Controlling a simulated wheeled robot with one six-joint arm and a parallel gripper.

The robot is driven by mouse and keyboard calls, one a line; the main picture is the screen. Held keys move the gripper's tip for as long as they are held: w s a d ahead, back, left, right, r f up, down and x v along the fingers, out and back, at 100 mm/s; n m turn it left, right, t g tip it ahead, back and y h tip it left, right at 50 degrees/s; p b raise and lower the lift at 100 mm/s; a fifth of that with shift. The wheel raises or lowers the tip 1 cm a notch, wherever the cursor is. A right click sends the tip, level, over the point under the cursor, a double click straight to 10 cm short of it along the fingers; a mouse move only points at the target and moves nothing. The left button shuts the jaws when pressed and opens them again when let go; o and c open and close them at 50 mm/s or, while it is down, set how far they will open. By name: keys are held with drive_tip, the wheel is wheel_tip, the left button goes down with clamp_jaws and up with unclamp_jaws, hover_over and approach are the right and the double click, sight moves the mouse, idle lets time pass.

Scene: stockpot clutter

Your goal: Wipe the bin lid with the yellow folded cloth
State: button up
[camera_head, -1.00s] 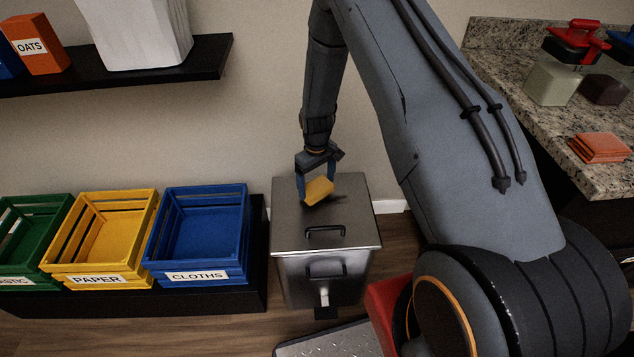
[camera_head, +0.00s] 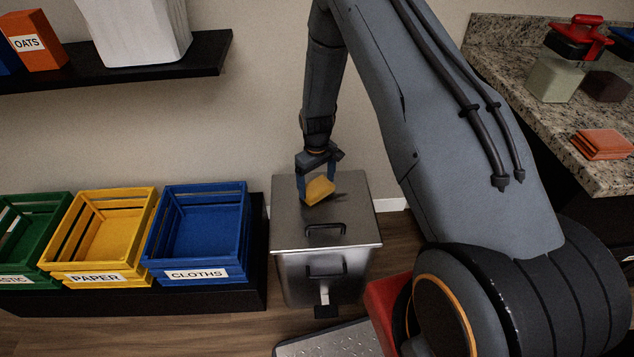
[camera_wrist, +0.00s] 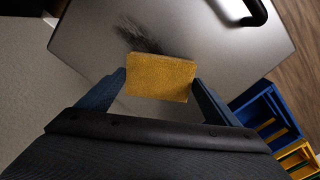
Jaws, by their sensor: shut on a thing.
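The yellow folded cloth (camera_head: 319,190) is held between the fingers of my gripper (camera_head: 316,188), over the back part of the bin lid (camera_head: 292,228). In the wrist view the cloth (camera_wrist: 160,78) sits between the two blue fingertips of my gripper (camera_wrist: 158,85). The lid (camera_wrist: 210,55) is brushed metal with a black handle (camera_head: 325,231). A dark smudge (camera_wrist: 143,40) shows on the lid just beyond the cloth. I cannot tell whether the cloth touches the lid.
Green, yellow (camera_head: 82,267) and blue (camera_head: 200,261) crates stand on a black stand left of the bin. A granite counter (camera_head: 545,140) at the right bears an orange folded cloth (camera_head: 601,144) and several blocks. A wall is behind the bin.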

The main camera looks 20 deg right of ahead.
sight(327, 186)
drive_tip(key=shift+f, duration=0.25)
drive_tip(key=shift+s, duration=0.1)
drive_tip(key=shift+s+a+r+p, duration=0.1)
drive_tip(key=shift+s+a+p, duration=0.1)
drive_tip(key=shift+s+p, duration=0.55)
drive_tip(key=shift+s+a+r+p, duration=0.1)
drive_tip(key=shift+s+a+p, duration=0.2)
drive_tip(key=shift+s, duration=0.85)
drive_tip(key=shift+s+d+f, duration=0.1)
drive_tip(key=shift+s+d, duration=0.05)
drive_tip(key=shift+d, duration=0.75)
drive_tip(key=shift+s+d+f, duration=0.1)
drive_tip(key=shift+s+d, duration=0.05)
drive_tip(key=shift+d, duration=0.7)
drive_tip(key=shift+w+d+b, duration=0.2)
drive_tip(key=shift+w+b, duration=0.4)
drive_tip(key=shift+w, duration=0.4)
drive_tip(key=shift+w+d+b, duration=0.2)
drive_tip(key=shift+w+b, duration=0.35)
drive_tip(key=shift+w, duration=0.45)
drive_tip(key=shift+s+d, duration=0.2)
drive_tip(key=shift+d, duration=0.6)
drive_tip(key=shift+s+d, duration=0.15)
drive_tip(key=shift+d, duration=0.65)
drive_tip(key=shift+s+a+p, duration=0.2)
drive_tip(key=shift+s+p, duration=0.45)
drive_tip(key=shift+s, duration=0.45)
drive_tip(key=shift+s+a+p, duration=0.2)
drive_tip(key=shift+s+p, duration=0.4)
drive_tip(key=shift+s, duration=0.45)
